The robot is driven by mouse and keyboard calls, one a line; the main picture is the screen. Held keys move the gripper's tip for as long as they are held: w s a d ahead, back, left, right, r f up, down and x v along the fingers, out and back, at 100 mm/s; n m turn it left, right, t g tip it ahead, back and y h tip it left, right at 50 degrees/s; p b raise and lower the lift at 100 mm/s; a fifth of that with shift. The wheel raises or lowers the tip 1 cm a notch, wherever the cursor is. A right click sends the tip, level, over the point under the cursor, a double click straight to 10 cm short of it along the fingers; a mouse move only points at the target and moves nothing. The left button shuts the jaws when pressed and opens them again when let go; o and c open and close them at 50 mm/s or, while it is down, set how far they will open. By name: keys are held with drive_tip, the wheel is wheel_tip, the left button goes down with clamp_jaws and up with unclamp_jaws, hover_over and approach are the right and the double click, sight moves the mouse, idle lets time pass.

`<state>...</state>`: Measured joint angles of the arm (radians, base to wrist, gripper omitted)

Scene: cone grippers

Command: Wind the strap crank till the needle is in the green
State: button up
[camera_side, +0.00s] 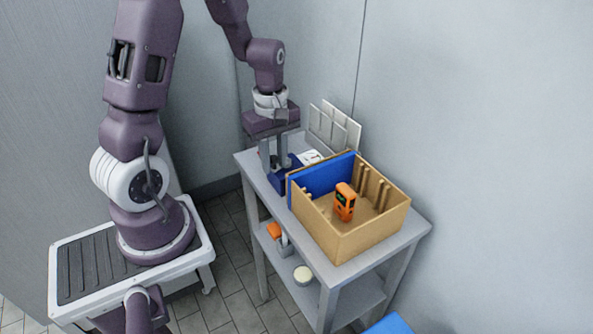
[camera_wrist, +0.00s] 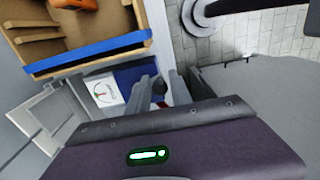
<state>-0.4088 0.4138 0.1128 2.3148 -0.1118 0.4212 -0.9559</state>
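The strap winder is a dark blue unit (camera_side: 284,182) on the table top, at the left end of the wooden crate. Its white gauge (camera_wrist: 105,92) faces up and shows a thin needle with a little red; I cannot read which zone the needle is in. My gripper (camera_side: 273,160) points straight down over the blue unit, its two fingers apart. In the wrist view my gripper (camera_wrist: 168,88) has a small dark knob (camera_wrist: 159,86), likely the crank handle, between or just beside the fingers. Contact with it is not clear, and the fingers hide part of the crank.
The open wooden crate (camera_side: 372,236) with a blue side panel (camera_side: 322,178) holds an orange device (camera_side: 344,201). Pale upright panels (camera_side: 335,128) stand behind. The lower shelf holds an orange item (camera_side: 274,230) and a round cream object (camera_side: 303,274). The wall is close behind the table.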

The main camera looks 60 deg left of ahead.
drive_tip(key=shift+w, duration=0.1)
drive_tip(key=shift+w+r, duration=0.15)
drive_tip(key=shift+r, duration=0.15)
wheel_tip(320, 180, up, 7)
drive_tip(key=shift+r, duration=0.2)
drive_tip(key=shift+d+r, duration=0.2)
drive_tip(key=shift+r, duration=0.1)
drive_tip(key=s+d+r+m+t, duration=0.5)
drive_tip(key=s+d+r+m, duration=0.5)
drive_tip(key=m, duration=0.8)
drive_tip(key=s+d, duration=0.3)
drive_tip(key=d, duration=0.1)
drive_tip(key=shift+r+t, duration=0.15)
drive_tip(key=shift+t, duration=0.15)
